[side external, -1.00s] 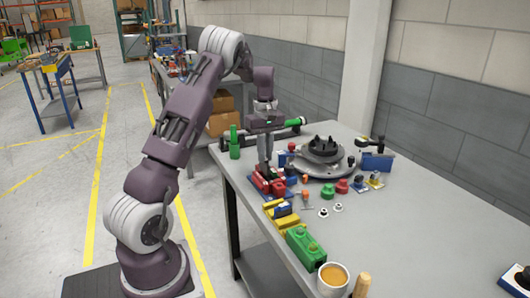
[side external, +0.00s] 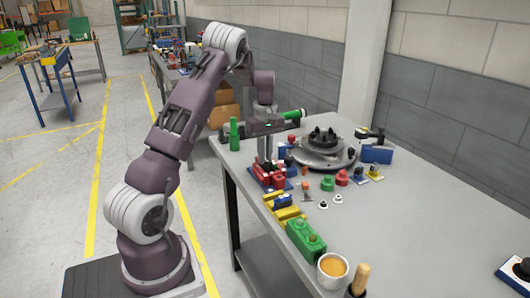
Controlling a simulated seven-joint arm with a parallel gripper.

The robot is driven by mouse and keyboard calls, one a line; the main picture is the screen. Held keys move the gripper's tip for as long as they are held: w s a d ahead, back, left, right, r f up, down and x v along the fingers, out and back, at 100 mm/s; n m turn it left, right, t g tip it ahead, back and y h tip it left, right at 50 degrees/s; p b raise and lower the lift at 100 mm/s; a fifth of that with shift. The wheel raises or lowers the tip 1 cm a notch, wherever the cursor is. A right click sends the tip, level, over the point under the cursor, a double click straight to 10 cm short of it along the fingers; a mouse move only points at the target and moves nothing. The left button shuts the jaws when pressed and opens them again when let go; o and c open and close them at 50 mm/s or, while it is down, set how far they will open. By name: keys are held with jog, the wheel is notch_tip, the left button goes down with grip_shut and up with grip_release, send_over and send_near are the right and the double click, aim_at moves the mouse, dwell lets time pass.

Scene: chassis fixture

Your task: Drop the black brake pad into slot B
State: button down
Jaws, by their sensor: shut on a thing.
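My gripper (side external: 269,163) points straight down over the red fixture block (side external: 268,181) near the table's left edge. Its fingers are shut on a small dark piece, the black brake pad, which is mostly hidden between the fingertips and the block. The fingertips are at or just above the top of the block; I cannot tell whether the pad is inside a slot. The slot letters are too small to read, so I cannot tell which one is slot B.
A round grey turntable (side external: 322,151) with a black hub stands behind right. Yellow blocks (side external: 290,218), a green block (side external: 305,240) and a mug (side external: 332,268) line the front edge. A green upright cylinder (side external: 234,133) stands left. The table's right side is largely clear.

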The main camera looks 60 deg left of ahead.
jog(key=shift+f, duration=0.2)
jog(key=shift+f, duration=0.65)
dwell(0.8)
jog(key=c, duration=1.8)
grip_release()
jog(key=shift+r, duration=0.1)
jog(key=shift+r, duration=1.45)
jog(key=o, duration=0.5)
jog(key=shift+o, duration=0.2)
